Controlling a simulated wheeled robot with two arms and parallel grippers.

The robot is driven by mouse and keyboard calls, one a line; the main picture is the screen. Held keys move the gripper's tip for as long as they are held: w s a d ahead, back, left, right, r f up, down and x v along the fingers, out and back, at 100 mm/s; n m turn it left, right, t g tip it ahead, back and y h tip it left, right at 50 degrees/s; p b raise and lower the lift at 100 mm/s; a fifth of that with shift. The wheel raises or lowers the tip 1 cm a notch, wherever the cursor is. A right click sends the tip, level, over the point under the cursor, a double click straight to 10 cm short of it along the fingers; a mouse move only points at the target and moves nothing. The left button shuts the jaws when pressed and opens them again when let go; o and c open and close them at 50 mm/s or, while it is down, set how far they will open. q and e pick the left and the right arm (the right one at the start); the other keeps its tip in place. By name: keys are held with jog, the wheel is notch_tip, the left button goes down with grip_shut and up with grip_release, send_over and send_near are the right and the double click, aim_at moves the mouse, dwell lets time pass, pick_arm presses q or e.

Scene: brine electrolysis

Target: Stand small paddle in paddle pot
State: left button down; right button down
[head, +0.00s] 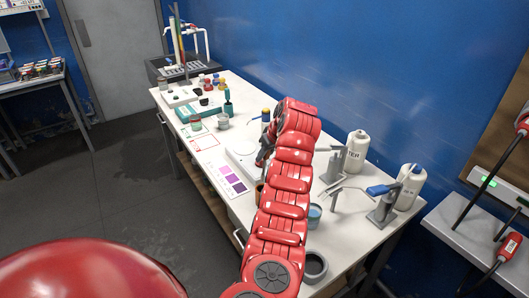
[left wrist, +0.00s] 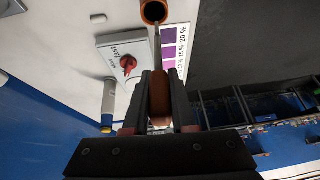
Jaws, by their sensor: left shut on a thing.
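My left gripper (left wrist: 159,100) is shut on the brown handle of the small paddle (left wrist: 159,98). A thin grey shaft runs from the handle toward the round brown paddle pot (left wrist: 144,14). The shaft's far end overlaps the pot's mouth in the left wrist view; I cannot tell whether it is inside or above. In the head view my left gripper (head: 264,154) is partly hidden by my own red arm, over the white bench. A bit of the brown pot (head: 259,190) shows beside the arm. My right gripper is not in view.
A white device with a red knob (left wrist: 128,63) stands near the pot, by a purple colour chart (head: 232,180). White bottles (head: 356,152) and a metal stand (head: 384,208) are at the right. A teal case (head: 198,111) and small jars fill the far end.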

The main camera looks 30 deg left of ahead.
pick_arm(q)
notch_tip(320, 180, down, 3)
jog(key=shift+r+b, duration=0.2)
jog(key=shift+b, duration=0.2)
jog(key=shift+a+f+b, duration=0.2)
jog(key=shift+f+b, duration=2.55)
jog(key=shift+f, duration=0.85)
jog(key=c, duration=0.7)
grip_release()
jog(key=shift+o, duration=0.2)
jog(key=shift+d+r, duration=0.1)
jog(key=shift+r, duration=0.05)
jog(key=b, duration=0.3)
send_near(264, 176)
jog(key=w+v, duration=0.1)
jog(key=v, duration=0.5)
jog(key=shift+s, duration=0.1)
